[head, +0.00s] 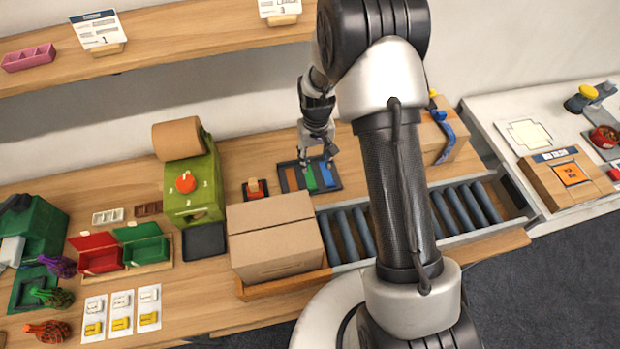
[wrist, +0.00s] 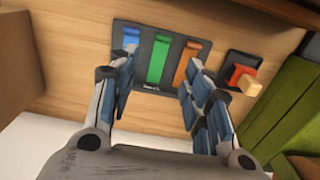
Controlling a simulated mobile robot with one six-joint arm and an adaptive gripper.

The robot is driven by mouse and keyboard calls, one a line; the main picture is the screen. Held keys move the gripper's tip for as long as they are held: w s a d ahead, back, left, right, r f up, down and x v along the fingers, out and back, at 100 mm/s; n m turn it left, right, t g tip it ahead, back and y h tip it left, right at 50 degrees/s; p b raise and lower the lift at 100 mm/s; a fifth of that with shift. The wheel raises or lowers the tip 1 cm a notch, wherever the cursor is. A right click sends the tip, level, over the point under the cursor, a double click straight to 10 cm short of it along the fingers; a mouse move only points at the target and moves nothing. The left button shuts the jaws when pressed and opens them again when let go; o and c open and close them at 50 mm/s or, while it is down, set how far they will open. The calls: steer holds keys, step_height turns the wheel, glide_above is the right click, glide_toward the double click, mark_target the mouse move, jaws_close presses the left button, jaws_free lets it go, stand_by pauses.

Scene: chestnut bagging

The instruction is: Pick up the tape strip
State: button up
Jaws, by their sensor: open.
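Three tape strips lie side by side in a dark tray (wrist: 145,42): a blue strip (wrist: 131,38), a green strip (wrist: 159,60) and an orange strip (wrist: 187,62). The tray also shows in the head view (head: 300,178), with the orange strip (head: 291,179), the green strip (head: 311,179) and the blue strip (head: 327,177). My gripper (head: 319,160) is open and empty above the tray. In the wrist view my gripper (wrist: 158,68) has the green strip between its fingers. The fingers partly cover the blue and orange strips. I cannot tell the exact height above the strips.
A red block with a wooden handle (wrist: 245,80) stands on a dark pad beside the tray. A closed cardboard box (head: 275,240) and a roller conveyor (head: 350,235) are in front. A green machine (head: 200,185) stands to the left. A shelf (head: 200,45) overhangs behind.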

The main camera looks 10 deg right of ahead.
steer(key=b, duration=0.1)
glide_above(313, 188)
steer(key=f, duration=0.8)
steer(key=shift+d+f, duration=0.25)
steer(key=f, duration=0.1)
steer(key=f+b, duration=0.1)
steer(key=f, duration=0.3)
steer(key=shift+w+a+f, duration=0.1)
steer(key=shift+a, duration=0.15)
steer(key=shift+c, duration=0.4)
steer(key=c, duration=0.7)
